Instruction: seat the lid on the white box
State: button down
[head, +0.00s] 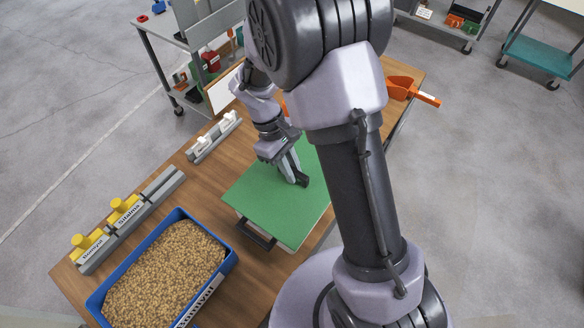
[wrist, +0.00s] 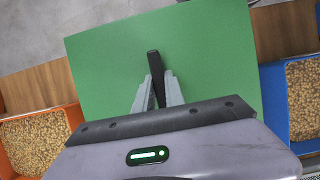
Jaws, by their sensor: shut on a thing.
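The lid is a flat green panel (head: 262,205) with a black bar handle (wrist: 153,62). It lies over the wooden table, and its surface also fills the middle of the wrist view (wrist: 215,60). My gripper (head: 298,178) is shut on the lid's black handle; its two grey fingers (wrist: 156,92) close on the bar from both sides. The white box is mostly or wholly hidden under the lid. A dark side handle (head: 257,236) shows below the lid's near edge. I cannot tell whether the lid touches the box rim or hovers above it.
A blue bin of tan pellets (head: 228,262) stands left of the lid on the wooden table (head: 200,180). An orange bin (wrist: 15,165) shows in the wrist view. Grey racks with yellow-knobbed pieces (head: 125,215) line the far left edge. An orange scoop (head: 405,88) lies at the back.

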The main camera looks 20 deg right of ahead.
jog(key=shift+f+b, duration=0.6)
jog(key=shift+f, duration=0.25)
jog(key=c, duration=1.3)
grip_release()
jog(key=p+v, duration=0.6)
jog(key=v, duration=1.1)
jog(key=s+m+t+y+b, duration=0.1)
jog(key=s+m+t+b, duration=0.2)
jog(key=s, duration=0.3)
jog(key=s+m+t+y+b, duration=0.2)
jog(key=s+m+t+b, duration=0.1)
jog(key=s+b, duration=0.3)
jog(key=s+m+t+y+b, duration=0.1)
jog(key=s+m+t+b, duration=0.2)
jog(key=s+m+b, duration=0.1)
jog(key=shift+s+r+m+y, duration=0.15)
jog(key=shift+s+m, duration=0.25)
jog(key=shift+s, duration=0.2)
jog(key=shift+s+r+m+y, duration=0.1)
jog(key=shift+s+m+y, duration=0.05)
jog(key=shift+s+m, duration=0.35)
